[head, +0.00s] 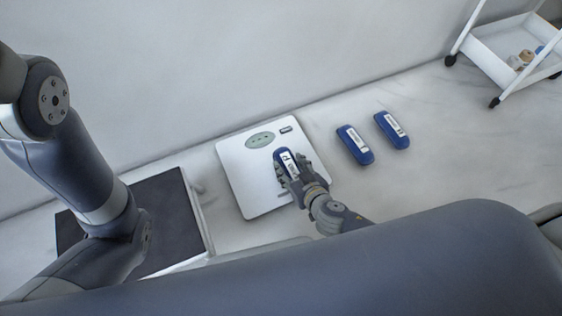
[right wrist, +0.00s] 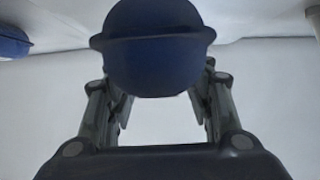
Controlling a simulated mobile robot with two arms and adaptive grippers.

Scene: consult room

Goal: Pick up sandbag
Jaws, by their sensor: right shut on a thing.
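A blue sandbag (head: 285,157) with a white label is at the white scale (head: 240,183) in the head view. My right gripper (head: 293,174) is shut on this sandbag, with fingers on both sides of it. I cannot tell whether the bag touches the scale or hangs just above it. In the right wrist view the held sandbag (right wrist: 152,60) sticks up between the fingers of my right gripper (right wrist: 160,102). Two more blue sandbags lie on the floor to the right, a nearer one (head: 354,146) and a farther one (head: 391,131). My left gripper is out of view.
A dark-topped low platform (head: 165,220) with a white edge stands left of the scale. A white wheeled cart (head: 492,42) with small items is at the upper right. The wall runs behind the scale. Marble-like floor is clear right of the two sandbags.

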